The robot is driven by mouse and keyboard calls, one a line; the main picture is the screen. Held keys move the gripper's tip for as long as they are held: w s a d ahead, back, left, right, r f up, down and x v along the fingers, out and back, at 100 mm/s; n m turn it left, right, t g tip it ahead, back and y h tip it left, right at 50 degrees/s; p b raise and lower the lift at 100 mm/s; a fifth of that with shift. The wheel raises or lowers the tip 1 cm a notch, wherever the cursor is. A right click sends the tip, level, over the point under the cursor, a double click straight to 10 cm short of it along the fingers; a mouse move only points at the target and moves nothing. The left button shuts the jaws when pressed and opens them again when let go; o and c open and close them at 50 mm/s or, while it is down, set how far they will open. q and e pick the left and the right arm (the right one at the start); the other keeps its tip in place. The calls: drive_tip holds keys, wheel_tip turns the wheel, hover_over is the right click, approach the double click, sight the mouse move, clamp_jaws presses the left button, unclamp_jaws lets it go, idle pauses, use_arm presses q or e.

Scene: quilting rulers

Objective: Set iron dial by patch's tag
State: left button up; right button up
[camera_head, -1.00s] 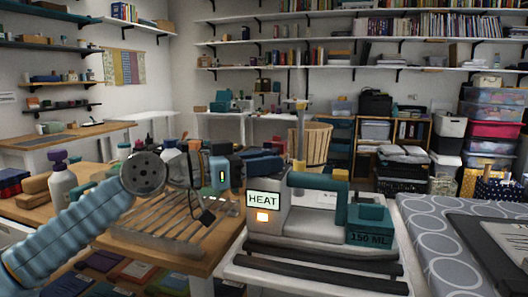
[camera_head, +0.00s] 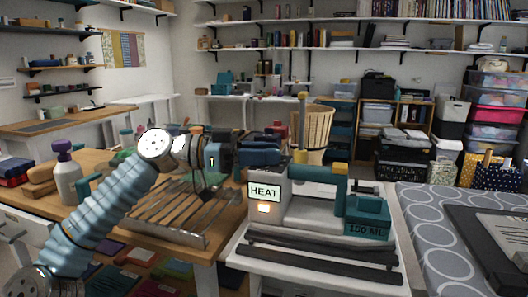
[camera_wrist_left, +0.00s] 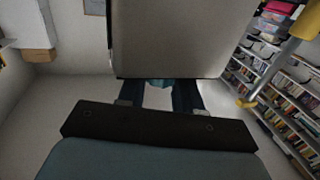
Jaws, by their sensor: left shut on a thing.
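The iron station (camera_head: 325,212) stands on a white-topped stand. Its front has a HEAT label and a lit orange lamp; on its right is a teal tank marked in ML. I cannot make out a dial setting or a patch's tag. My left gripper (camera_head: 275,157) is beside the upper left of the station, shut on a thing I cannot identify. In the left wrist view, a grey panel (camera_wrist_left: 180,38) covers the tips of the left gripper's dark blue fingers (camera_wrist_left: 160,92), with a little light blue between them. My right gripper is not in view.
A slatted metal rack (camera_head: 165,222) lies on the wooden table left of the station. A spray bottle (camera_head: 68,180) stands farther left. A yellow-topped pole (camera_head: 302,125) rises behind the station. A ring-patterned cover (camera_head: 430,225) lies to the right.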

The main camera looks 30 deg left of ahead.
use_arm(q)
drive_tip(key=o, duration=1)
drive_tip(key=shift+o, duration=0.2)
drive_tip(key=v, duration=1.4)
drive_tip(key=shift+b, duration=0.35)
drive_tip(key=shift+f, duration=0.1)
